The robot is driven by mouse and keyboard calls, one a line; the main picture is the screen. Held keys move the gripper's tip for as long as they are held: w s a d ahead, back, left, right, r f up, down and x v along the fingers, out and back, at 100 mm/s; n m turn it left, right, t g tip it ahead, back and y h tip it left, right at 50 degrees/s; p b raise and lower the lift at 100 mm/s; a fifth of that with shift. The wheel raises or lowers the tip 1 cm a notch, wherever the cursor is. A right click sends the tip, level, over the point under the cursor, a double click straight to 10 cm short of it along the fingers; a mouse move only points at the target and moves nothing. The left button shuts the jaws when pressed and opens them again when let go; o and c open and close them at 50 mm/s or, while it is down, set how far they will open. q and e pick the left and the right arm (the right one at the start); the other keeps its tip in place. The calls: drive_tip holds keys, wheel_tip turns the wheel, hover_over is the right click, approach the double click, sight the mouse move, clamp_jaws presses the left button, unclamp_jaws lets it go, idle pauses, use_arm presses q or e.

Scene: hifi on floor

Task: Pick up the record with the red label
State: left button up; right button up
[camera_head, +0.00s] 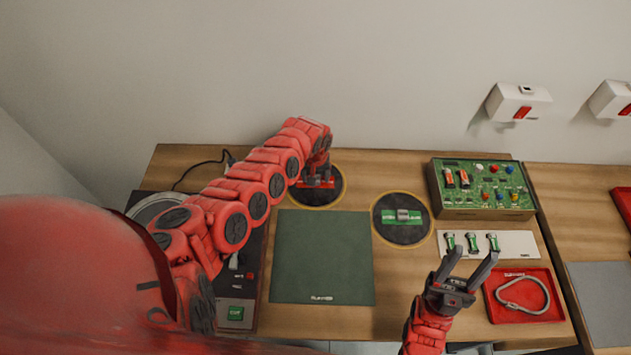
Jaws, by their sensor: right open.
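A dark round record (334,194) with a thin yellow rim lies at the back middle of the table. A red strip shows at its middle, partly covered by my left gripper (317,183). My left gripper is right over this record; its fingers are hard to make out, so I cannot tell if they grip anything. A second dark record (402,236) with a green label and a small grey piece at its centre lies to the right. My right gripper (475,255) is open and empty near the front right, in front of the white strip.
A dark green mat (320,257) lies clear in the middle. A turntable unit (234,315) is at left, partly hidden by my arm. At right are a green circuit board (482,187), a white strip (513,243) with small green-and-white cylinders, and a red tray (515,313) with a metal loop.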

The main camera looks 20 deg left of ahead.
use_arm(q)
drive_tip(key=shift+c, duration=0.2)
clamp_jaws()
drive_tip(key=shift+r, duration=0.1)
